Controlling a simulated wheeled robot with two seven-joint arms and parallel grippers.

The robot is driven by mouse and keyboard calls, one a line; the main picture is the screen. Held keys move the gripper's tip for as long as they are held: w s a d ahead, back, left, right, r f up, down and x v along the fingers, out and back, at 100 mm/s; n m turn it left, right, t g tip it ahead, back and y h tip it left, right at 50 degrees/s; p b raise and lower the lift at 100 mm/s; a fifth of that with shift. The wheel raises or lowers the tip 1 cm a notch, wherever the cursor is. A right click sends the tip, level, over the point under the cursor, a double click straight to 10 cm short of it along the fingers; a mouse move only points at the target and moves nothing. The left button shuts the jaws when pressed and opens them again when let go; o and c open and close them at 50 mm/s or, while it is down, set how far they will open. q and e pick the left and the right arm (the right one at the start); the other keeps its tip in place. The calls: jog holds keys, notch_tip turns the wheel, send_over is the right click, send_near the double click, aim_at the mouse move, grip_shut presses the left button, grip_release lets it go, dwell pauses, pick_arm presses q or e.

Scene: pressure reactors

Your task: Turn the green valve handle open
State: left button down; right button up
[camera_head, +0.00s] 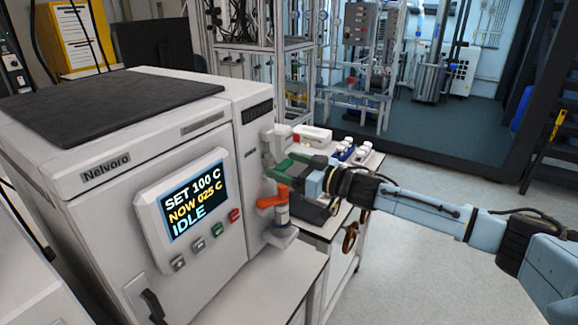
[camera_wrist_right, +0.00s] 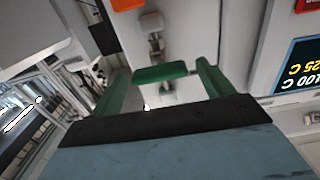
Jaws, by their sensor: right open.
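The green valve handle (camera_wrist_right: 160,72) shows in the right wrist view as a short green bar on a pale valve, lying crosswise. My right gripper (camera_wrist_right: 160,80) is open, with one green finger on each side of the handle and a visible gap to the left finger. The right finger is close to the handle's end; I cannot tell if it touches. In the head view my right gripper (camera_head: 277,170) reaches in from the right to the valve on the machine's right side. There its green fingers and the green handle are hard to tell apart. My left gripper is not in view.
An orange handle (camera_head: 272,202) sits on the same piping, just below my gripper. The white machine (camera_head: 90,220) has a screen (camera_head: 194,208) reading SET 100 C, NOW 025 C, IDLE. A trolley with small bottles (camera_head: 343,150) stands behind my right gripper.

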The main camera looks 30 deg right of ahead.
jog(key=c, duration=1)
jog(key=shift+n, duration=0.4)
jog(key=shift+n+p, duration=0.6)
jog(key=shift+n, duration=0.4)
jog(key=n, duration=0.3)
jog(key=shift+s+a+n+p, duration=0.1)
jog(key=shift+n+p, duration=0.2)
jog(key=shift+p, duration=0.1)
jog(key=n, duration=0.5)
jog(key=shift+a+f, duration=0.1)
jog(key=shift+f, duration=0.05)
jog(key=n, duration=0.6)
jog(key=shift+f+n+b, duration=0.1)
jog(key=shift+n+b, duration=0.2)
